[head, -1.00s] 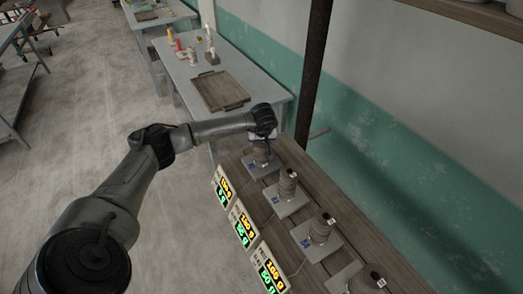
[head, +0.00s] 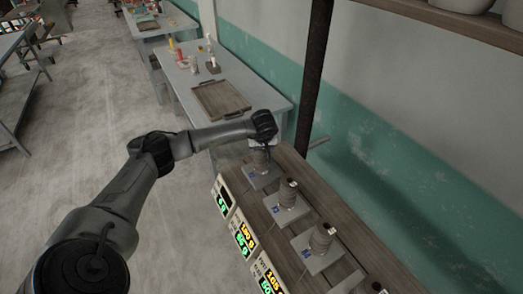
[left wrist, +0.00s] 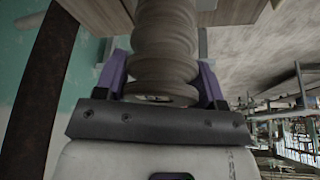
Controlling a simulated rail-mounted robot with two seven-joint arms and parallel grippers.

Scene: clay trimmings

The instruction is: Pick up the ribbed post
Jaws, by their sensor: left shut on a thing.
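A grey-brown ribbed post (head: 259,160) stands upright at the far end of the row, over a grey scale plate (head: 263,180). My left gripper (head: 261,145) reaches it from above and is shut on its upper part. In the left wrist view the ribbed post (left wrist: 165,45) sits between the two purple fingers, its round end near the palm. I cannot tell whether its base touches the plate. My right gripper is not in view.
More ribbed posts stand on scale plates nearer me, including one (head: 287,194) and another (head: 321,238). Lit displays (head: 243,236) line the bench's left edge. A wooden tray (head: 221,98) lies on the table behind. A dark upright pole (head: 313,80) stands close behind my gripper.

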